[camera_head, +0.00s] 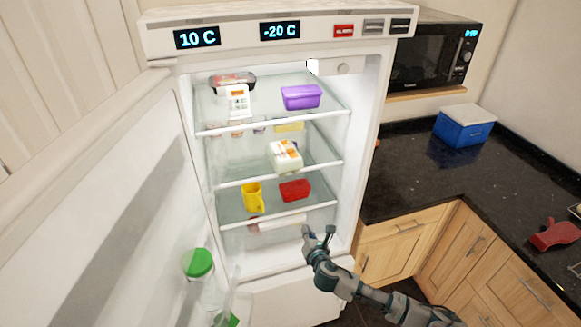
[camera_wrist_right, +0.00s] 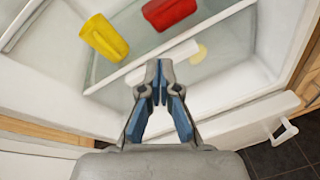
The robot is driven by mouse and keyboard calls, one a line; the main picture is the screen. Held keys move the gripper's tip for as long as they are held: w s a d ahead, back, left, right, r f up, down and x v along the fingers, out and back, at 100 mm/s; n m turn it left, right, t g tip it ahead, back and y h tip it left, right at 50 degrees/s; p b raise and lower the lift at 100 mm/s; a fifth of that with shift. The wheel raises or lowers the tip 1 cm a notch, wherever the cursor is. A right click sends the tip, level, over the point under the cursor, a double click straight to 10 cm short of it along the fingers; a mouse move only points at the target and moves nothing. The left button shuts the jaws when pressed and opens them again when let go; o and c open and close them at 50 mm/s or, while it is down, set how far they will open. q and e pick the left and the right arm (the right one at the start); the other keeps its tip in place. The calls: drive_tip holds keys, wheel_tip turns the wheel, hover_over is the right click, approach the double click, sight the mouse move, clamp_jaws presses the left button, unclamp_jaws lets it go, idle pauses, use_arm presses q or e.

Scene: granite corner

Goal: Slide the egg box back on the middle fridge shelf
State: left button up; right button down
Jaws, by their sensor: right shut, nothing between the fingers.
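The egg box (camera_head: 286,157), pale with an orange-and-white label, sits on the middle fridge shelf (camera_head: 235,168), near its front edge and right of the centre. My right gripper (camera_head: 319,234) is at the front of the open fridge, below and to the right of the egg box and apart from it. It also shows in the right wrist view (camera_wrist_right: 159,75), with its fingertips together and nothing between them. The egg box does not show in the wrist view. My left gripper is not in view.
The lower shelf holds a yellow mug (camera_head: 252,197) and a red container (camera_head: 295,190). The top shelf holds a purple container (camera_head: 301,97) and a white carton (camera_head: 238,101). The open fridge door (camera_head: 130,185) stands at the left.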

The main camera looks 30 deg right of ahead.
wheel_tip(320, 180, up, 15)
drive_tip(key=a+n+t+p, duration=0.2)
drive_tip(key=n+t, duration=0.1)
drive_tip(key=n, duration=0.3)
drive_tip(key=p, duration=0.2)
approach(291, 170)
drive_tip(key=x, duration=0.4)
drive_tip(key=a+x, duration=0.1)
drive_tip(key=x, duration=0.1)
drive_tip(key=shift+w+d+r, duration=0.1)
drive_tip(key=shift+w+r, duration=0.1)
drive_tip(key=shift+w, duration=0.05)
drive_tip(key=shift+w+d+f, duration=0.1)
drive_tip(key=shift+w+d, duration=0.1)
drive_tip(key=shift+w, duration=0.2)
drive_tip(key=shift+d+f, duration=0.1)
drive_tip(key=shift+d, duration=0.35)
drive_tip(key=x, duration=0.4)
drive_tip(key=a+x, duration=0.1)
drive_tip(key=x, duration=0.1)
drive_tip(key=shift+w+d, duration=0.15)
drive_tip(key=shift+w, duration=0.35)
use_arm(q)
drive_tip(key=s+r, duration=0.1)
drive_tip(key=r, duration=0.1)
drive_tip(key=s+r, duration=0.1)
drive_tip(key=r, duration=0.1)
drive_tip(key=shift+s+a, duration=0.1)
use_arm(e)
drive_tip(key=shift+d, duration=0.1)
